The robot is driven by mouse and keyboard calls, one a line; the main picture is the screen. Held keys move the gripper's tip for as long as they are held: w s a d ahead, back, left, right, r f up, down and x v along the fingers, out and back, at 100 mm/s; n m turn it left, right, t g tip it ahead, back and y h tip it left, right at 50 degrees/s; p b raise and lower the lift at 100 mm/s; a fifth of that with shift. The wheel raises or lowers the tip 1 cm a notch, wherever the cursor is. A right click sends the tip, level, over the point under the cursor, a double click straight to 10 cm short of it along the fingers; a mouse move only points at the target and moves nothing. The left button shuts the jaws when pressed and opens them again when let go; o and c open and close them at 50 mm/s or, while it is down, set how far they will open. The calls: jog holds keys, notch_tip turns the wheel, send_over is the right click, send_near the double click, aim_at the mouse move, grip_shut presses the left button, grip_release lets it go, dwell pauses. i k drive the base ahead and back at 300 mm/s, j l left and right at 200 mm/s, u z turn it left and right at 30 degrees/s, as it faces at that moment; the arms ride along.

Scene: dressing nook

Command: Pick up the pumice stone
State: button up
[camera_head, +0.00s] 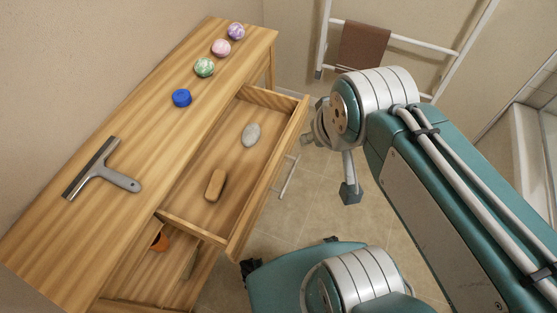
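The pumice stone appears to be the grey oval stone (251,135) in the open upper drawer (215,160). It lies flat toward the drawer's far end, with clear drawer floor around it. My gripper (347,188) is at the end of my arm, outside the drawer and to the right of the stone. It is apart from the stone and over the tiled floor. My wrist partly hides it, so I cannot tell whether its fingers are open or shut.
A brown block or brush (215,185) shares the drawer. A squeegee (103,172), a blue round item (181,98) and green (204,67), pink (221,47) and purple (236,31) balls sit on the wooden top. A lower drawer (155,285) is open. A towel rack (410,42) stands behind.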

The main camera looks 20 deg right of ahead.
aim_at(252, 134)
jog(key=l+u, duration=0.15)
jog(key=u, duration=0.25)
jog(key=i+l+u, duration=0.1)
jog(key=u, duration=0.3)
jog(key=i+l+u, duration=0.15)
jog(key=l, duration=0.4)
jog(key=i+l+u, duration=0.15)
jog(key=l, duration=0.45)
jog(key=l+u, duration=0.2)
jog(key=l, duration=0.4)
jog(key=i+l, duration=0.25)
